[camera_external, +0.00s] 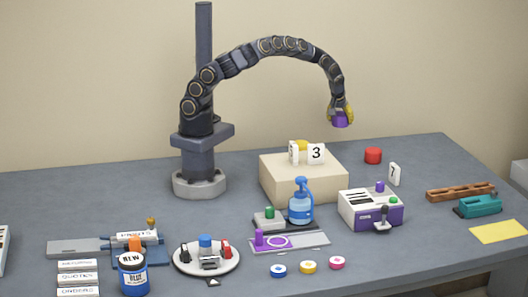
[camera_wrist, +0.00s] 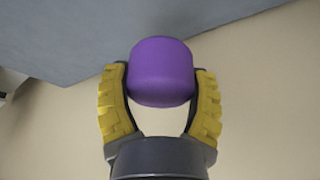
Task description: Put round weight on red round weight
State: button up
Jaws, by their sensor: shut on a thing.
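My gripper (camera_external: 342,112) is shut on a purple round weight (camera_external: 341,121) and holds it in the air above the back right of the table. In the wrist view the purple weight (camera_wrist: 161,72) sits between the two yellow-padded fingers of my gripper (camera_wrist: 160,95). The red round weight (camera_external: 373,155) stands on the table at the back right, right of the beige block. It is below and a little to the right of my gripper, well apart from the held weight. The red weight does not show in the wrist view.
A beige block (camera_external: 290,180) with number cards stands left of the red weight. A white and purple machine (camera_external: 370,211) and a small number card (camera_external: 394,173) are in front of it. A brown rack (camera_external: 460,191) and teal tool (camera_external: 479,206) lie at right. The table behind the red weight is clear.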

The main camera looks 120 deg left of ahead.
jog(key=w+d+r, duration=0.1)
jog(key=w+d, duration=0.1)
jog(key=d, duration=0.8)
jog(key=w+d+r+m, duration=0.1)
jog(key=w+d+r, duration=0.3)
jog(key=r, duration=0.3)
send_over(375, 148)
jog(key=d, duration=0.2)
jog(key=shift+t, duration=0.3)
jog(key=f, duration=0.5)
jog(key=s+f, duration=0.1)
jog(key=f, duration=0.2)
jog(key=shift+a+f, duration=0.1)
jog(key=shift+a, duration=0.1)
jog(key=shift+w+a+f, duration=0.3)
jog(key=shift+w+f, duration=0.15)
jog(key=shift+f, duration=1.6)
jog(key=o, duration=1.1)
jog(key=shift+f, duration=0.15)
